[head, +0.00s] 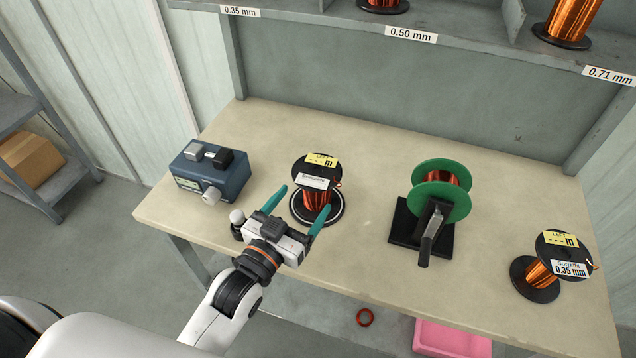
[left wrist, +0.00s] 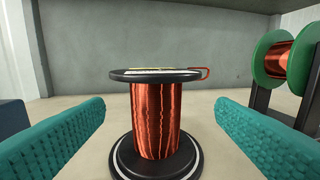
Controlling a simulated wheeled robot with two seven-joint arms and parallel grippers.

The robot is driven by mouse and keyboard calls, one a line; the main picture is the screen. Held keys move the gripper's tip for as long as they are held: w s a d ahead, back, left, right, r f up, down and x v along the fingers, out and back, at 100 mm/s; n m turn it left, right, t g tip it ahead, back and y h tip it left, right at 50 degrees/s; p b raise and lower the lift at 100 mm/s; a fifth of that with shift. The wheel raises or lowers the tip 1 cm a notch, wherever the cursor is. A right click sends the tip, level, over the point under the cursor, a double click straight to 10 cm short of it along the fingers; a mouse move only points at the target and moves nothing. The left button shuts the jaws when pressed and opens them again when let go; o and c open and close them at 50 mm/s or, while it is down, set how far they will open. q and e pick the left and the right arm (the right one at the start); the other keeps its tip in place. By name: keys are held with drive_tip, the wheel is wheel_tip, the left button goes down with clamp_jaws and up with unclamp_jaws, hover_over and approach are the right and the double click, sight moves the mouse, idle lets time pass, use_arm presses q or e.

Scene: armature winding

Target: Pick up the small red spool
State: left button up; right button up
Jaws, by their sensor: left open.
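No plainly red spool shows; the spool in front of my left gripper is a black-flanged spool of reddish copper wire (head: 316,199) with yellow and white labels on top. It stands upright on a round black base with a white ring (head: 332,216), left of the table's middle. It fills the middle of the left wrist view (left wrist: 156,118). My left gripper (head: 306,197) is open, with one teal finger on each side of the spool's near side. In the left wrist view, gaps show between both fingers and the wire. My right gripper is not in view.
A green-flanged spool (head: 433,193) on a black stand is right of the middle. Another copper spool (head: 540,273), labelled 0.35 mm, stands at the right. A blue box device (head: 213,172) sits at the left. A labelled shelf (head: 460,38) runs along the back.

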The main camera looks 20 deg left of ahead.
sight(317, 180)
use_arm(q)
drive_tip(key=shift+x, duration=0.75)
drive_tip(key=shift+w, duration=0.3)
drive_tip(key=shift+w+d, duration=0.1)
drive_tip(key=shift+w, duration=0.55)
drive_tip(key=x, duration=0.4)
drive_tip(key=shift+w+f+p, duration=0.1)
drive_tip(key=shift+f+p, duration=0.15)
drive_tip(key=shift+p, duration=0.1)
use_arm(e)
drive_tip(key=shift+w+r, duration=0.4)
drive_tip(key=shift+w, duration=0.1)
use_arm(q)
drive_tip(key=shift+c, duration=0.3)
drive_tip(key=c, duration=1.5)
drive_tip(key=shift+r, duration=0.2)
drive_tip(key=shift+c, duration=0.7)
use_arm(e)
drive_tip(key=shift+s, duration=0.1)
